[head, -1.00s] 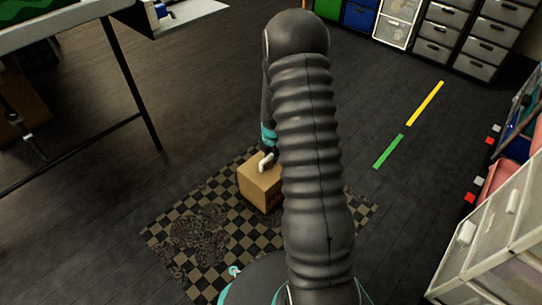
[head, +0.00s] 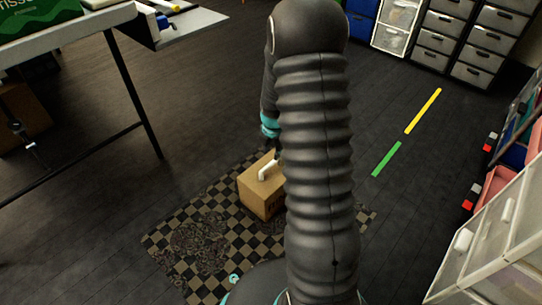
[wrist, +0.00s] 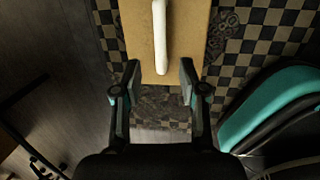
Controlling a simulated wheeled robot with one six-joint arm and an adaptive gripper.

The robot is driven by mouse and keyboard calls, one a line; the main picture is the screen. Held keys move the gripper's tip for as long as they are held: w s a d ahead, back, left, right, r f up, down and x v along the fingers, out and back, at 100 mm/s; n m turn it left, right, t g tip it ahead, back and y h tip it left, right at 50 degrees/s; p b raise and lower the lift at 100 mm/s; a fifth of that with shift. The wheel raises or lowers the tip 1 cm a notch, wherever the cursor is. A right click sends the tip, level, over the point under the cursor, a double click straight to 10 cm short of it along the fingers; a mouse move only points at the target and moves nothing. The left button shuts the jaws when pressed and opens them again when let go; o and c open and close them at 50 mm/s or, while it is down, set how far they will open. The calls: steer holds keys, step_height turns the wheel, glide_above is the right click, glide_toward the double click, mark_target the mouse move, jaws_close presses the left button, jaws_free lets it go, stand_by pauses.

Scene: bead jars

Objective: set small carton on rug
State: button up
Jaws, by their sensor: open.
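The small carton (head: 262,192) is a brown box with a white handle (head: 268,171) on top. It stands upright on the checkered rug (head: 205,245), near the rug's far edge, partly hidden by my arm in the head view. In the wrist view the carton (wrist: 183,62) lies ahead of my gripper (wrist: 159,75), with the white handle (wrist: 160,35) running lengthwise. The two fingers are apart with nothing between them that they grip. In the head view most of my gripper is hidden behind my arm, just beyond the carton.
A table (head: 75,35) with dark legs stands at the upper left. Drawer units (head: 440,45) line the back, and a white drawer cabinet (head: 490,240) stands at the right. Yellow (head: 423,111) and green (head: 386,159) strips lie on the open dark floor.

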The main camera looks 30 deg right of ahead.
steer(key=s+a+r+m+t, duration=0.1)
steer(key=s+a+r+m, duration=0.2)
steer(key=r, duration=0.4)
steer(key=s+a+r+m, duration=0.2)
steer(key=a+r+m, duration=0.1)
steer(key=r, duration=0.3)
steer(key=s+a+r+m+t, duration=0.1)
steer(key=s+a+r+m, duration=0.2)
steer(key=r, duration=0.4)
steer(key=s+a+r+m, duration=0.2)
steer(key=s+r+m, duration=0.1)
steer(key=s, duration=0.3)
steer(key=s+a+r+m+t, duration=0.1)
steer(key=s+a+r+m, duration=0.2)
steer(key=s+m, duration=0.2)
steer(key=s+a+r+m, duration=0.2)
steer(key=s+r+m, duration=0.1)
steer(key=s, duration=0.4)
steer(key=shift+s+a+r+m+t+y, duration=0.2)
steer(key=shift+s+r+m+t+y, duration=0.1)
steer(key=shift+m, duration=0.6)
